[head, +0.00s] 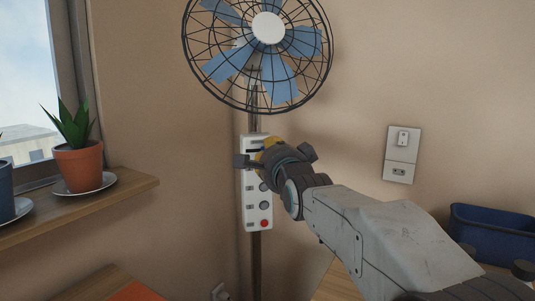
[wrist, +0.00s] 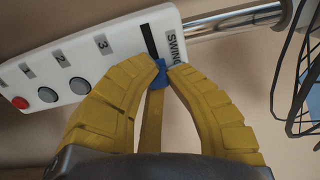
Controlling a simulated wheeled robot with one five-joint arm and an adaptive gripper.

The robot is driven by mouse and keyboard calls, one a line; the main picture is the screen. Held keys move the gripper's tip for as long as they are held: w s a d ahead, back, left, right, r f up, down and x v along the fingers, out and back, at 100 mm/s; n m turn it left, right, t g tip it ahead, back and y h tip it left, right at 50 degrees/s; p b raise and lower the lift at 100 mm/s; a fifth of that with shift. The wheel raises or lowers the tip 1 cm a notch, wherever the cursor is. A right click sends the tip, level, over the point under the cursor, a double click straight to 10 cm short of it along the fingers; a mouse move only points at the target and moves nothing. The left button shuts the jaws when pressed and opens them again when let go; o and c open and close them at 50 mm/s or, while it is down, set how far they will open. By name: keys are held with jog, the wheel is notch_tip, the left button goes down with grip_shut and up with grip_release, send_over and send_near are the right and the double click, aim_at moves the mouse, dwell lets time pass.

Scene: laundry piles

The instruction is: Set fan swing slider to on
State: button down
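The fan's white control panel (head: 250,215) is mounted on the pole below the fan. The wrist view shows the panel (wrist: 118,48) close up, with a dark slot (wrist: 149,42) beside the label SWING. The blue swing slider knob (wrist: 160,72) sits at the slot's near end in the wrist view. My gripper (wrist: 165,66) has its yellow fingertips drawn together, one on each side of the knob, seemingly closed on it. In the head view my gripper (head: 262,151) is at the panel's upper part and hides the slider.
The panel also has grey buttons (head: 265,206) and a red button (head: 264,223). The fan's cage (head: 258,55) is just above my gripper. A wall socket plate (head: 402,154), a blue bin (head: 492,232) and a potted plant (head: 78,160) stand clear of it.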

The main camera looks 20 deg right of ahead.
jog(key=c, duration=1.2)
grip_release()
jog(key=shift+d+f, duration=0.1)
jog(key=shift+d, duration=0.2)
jog(key=shift+s, duration=0.1)
jog(key=s, duration=1.1)
jog(key=shift+s, duration=0.35)
jog(key=s+n+g+p, duration=0.5)
jog(key=s+p, duration=0.3)
jog(key=p, duration=0.2)
jog(key=s+n+g+p, duration=0.4)
jog(key=s+n+p, duration=0.3)
jog(key=p, duration=0.3)
jog(key=s+n+g+p, duration=0.5)
jog(key=s+n+p, duration=0.1)
jog(key=s+p, duration=0.3)
jog(key=shift+s+a+f+g+p, duration=0.15)
jog(key=shift+s+f+g+p, duration=0.15)
jog(key=shift+p, duration=0.35)
